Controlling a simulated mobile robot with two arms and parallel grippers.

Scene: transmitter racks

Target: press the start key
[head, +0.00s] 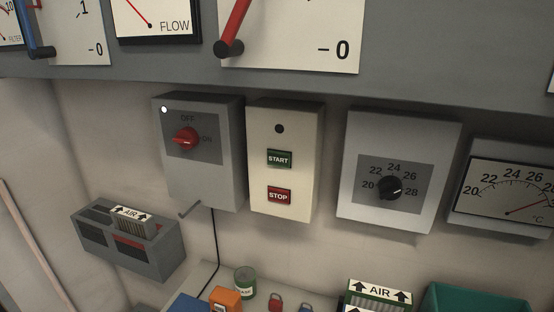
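The green START key (279,158) sits in the middle of a cream control box (264,225) on the wall. The red STOP key (279,195) is below it on the same box. A dark round lamp or hole (279,129) is above the START key and looks unlit. Nothing covers the START key. Neither of my grippers shows in the head view.
Left of the cream box is a grey switch box (228,180) with a red OFF/ON knob (186,139). Right is a dial box (425,145) and a temperature gauge (512,190). Below are a slotted holder (155,262), a green can (245,283) and an AIR filter (380,291).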

